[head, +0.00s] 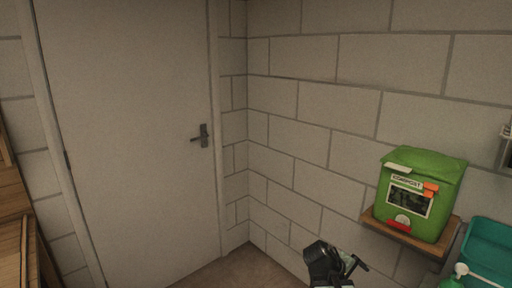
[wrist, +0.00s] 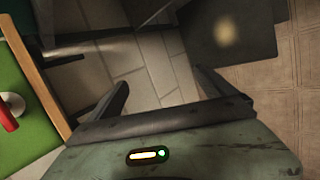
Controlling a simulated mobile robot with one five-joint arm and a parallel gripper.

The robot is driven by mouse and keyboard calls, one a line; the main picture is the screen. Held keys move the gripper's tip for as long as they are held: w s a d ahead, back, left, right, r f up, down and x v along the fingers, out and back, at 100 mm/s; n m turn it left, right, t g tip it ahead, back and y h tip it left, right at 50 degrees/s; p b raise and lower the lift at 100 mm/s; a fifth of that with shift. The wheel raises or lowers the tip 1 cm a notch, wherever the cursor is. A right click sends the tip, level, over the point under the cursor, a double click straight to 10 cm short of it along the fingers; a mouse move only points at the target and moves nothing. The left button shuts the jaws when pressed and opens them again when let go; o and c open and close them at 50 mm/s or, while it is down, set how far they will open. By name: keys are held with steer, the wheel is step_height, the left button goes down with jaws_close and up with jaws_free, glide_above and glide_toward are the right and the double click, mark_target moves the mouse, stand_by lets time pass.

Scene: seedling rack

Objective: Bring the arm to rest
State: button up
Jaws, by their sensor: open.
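My gripper (head: 348,266) shows at the bottom of the head view, right of centre, in front of the block wall. In the wrist view my gripper (wrist: 160,95) has its two dark fingers spread apart. Nothing is between the fingers; the block wall shows through the gap. The arm behind the gripper is mostly outside the head view.
A green box (head: 418,196) with a label stands on a small wooden shelf (head: 408,236) at the right wall. A teal bin (head: 490,250) and a green bottle with a white top (head: 455,277) are at lower right. A closed door (head: 130,130) is at left.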

steer(key=s+a+f+m+g+y, duration=0.2)
steer(key=s+a+f+m+y, duration=0.15)
steer(key=a, duration=0.45)
steer(key=s+a+f+m+g+y, duration=0.1)
steer(key=s+a+f+m+y, duration=0.15)
steer(key=a+y, duration=0.35)
step_height(320, 180, up, 13)
steer(key=a+h+p, duration=0.1)
steer(key=p, duration=1.2)
steer(key=shift+r+h, duration=0.15)
steer(key=shift+h, duration=0.2)
steer(key=shift+c, duration=0.3)
